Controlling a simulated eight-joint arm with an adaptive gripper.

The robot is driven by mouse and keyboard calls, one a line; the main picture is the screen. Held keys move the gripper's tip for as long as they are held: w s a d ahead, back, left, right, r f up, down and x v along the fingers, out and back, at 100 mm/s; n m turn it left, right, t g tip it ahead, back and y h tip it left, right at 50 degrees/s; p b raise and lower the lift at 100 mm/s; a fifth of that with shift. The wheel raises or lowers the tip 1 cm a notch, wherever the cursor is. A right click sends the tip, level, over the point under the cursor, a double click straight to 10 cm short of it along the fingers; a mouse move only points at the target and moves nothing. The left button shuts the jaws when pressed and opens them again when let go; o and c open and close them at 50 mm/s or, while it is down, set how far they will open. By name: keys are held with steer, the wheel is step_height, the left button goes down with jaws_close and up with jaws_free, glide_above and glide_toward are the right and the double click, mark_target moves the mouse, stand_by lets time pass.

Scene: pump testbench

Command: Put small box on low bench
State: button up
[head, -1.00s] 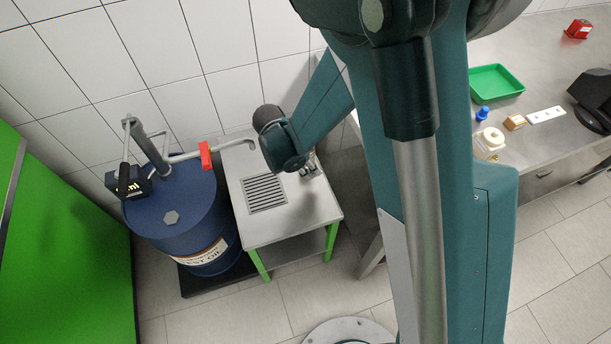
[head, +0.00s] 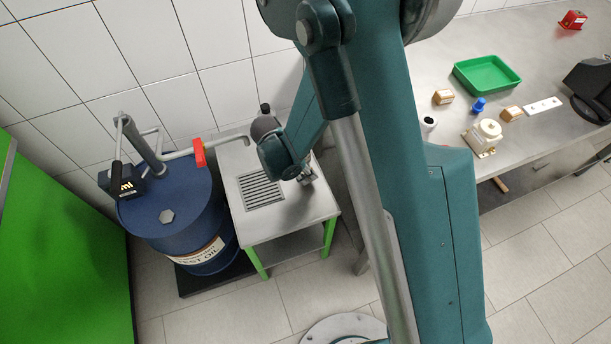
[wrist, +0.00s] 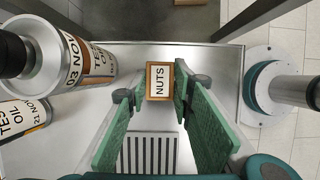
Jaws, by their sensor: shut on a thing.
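The small box (wrist: 158,82) is wooden-coloured with a white label reading NUTS. In the wrist view it sits between the two green fingers of my gripper (wrist: 158,90), which is shut on it. The low bench (head: 312,212) is a small steel-topped table with green legs and a slotted grate. In the head view my gripper (head: 306,178) is over or at the right part of its top, and the box is not clearly seen there. The bench top also shows in the wrist view (wrist: 100,170). Whether the box touches the top I cannot tell.
Test oil cans (wrist: 95,70) stand at the left of the wrist view. A blue oil drum (head: 180,215) with a pump stands left of the bench. A long table (head: 440,60) at right holds a green tray (head: 487,76), small boxes (head: 443,97) and other parts.

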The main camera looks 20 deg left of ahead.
steer(key=shift+f, duration=1.35)
steer(key=shift+f+b, duration=0.2)
steer(key=shift+b, duration=0.25)
steer(key=o, duration=0.9)
steer(key=shift+r, duration=0.2)
steer(key=p+v, duration=0.3)
steer(key=v, duration=0.9)
steer(key=shift+w, duration=0.1)
